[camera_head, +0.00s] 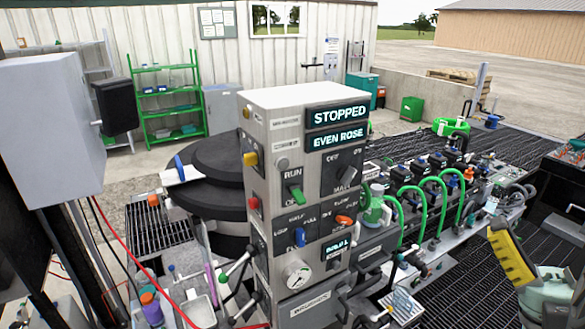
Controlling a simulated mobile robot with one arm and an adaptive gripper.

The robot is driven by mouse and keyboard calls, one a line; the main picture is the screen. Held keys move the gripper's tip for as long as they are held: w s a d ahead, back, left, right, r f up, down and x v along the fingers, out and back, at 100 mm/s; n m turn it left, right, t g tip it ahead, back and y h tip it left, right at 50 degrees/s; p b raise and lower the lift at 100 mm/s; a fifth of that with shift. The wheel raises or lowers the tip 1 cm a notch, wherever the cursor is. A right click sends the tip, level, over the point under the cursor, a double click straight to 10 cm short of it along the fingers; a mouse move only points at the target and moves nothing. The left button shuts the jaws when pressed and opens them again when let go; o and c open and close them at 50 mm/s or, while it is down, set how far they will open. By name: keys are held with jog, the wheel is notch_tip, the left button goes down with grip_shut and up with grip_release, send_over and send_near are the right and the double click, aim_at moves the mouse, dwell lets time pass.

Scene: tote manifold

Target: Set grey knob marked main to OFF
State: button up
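A light grey control cabinet (262,140) stands upright in the middle of the head view. The grey main knob (347,176) sits on a dark square plate on the upper right of the cabinet's front. OFF is printed above the knob, and a small label below it seems to read MAIN. The knob's handle looks slanted, but I cannot tell which mark it points to. Two screens above read STOPPED (338,114) and EVEN ROSE (338,136). My gripper is not in view, and nothing touches the knob.
A green RUN knob (296,194), an orange knob (345,220) and a blue knob (300,237) share the panel. A gauge (297,274) and black-handled levers sit lower. Green hoses (410,205) crowd the right; a dark round tank (215,175) stands left.

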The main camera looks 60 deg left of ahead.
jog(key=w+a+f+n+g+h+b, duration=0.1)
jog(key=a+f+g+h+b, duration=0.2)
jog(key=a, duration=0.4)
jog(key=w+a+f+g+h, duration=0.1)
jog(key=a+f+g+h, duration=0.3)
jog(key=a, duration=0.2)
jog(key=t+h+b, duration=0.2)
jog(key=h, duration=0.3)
send_near(350, 178)
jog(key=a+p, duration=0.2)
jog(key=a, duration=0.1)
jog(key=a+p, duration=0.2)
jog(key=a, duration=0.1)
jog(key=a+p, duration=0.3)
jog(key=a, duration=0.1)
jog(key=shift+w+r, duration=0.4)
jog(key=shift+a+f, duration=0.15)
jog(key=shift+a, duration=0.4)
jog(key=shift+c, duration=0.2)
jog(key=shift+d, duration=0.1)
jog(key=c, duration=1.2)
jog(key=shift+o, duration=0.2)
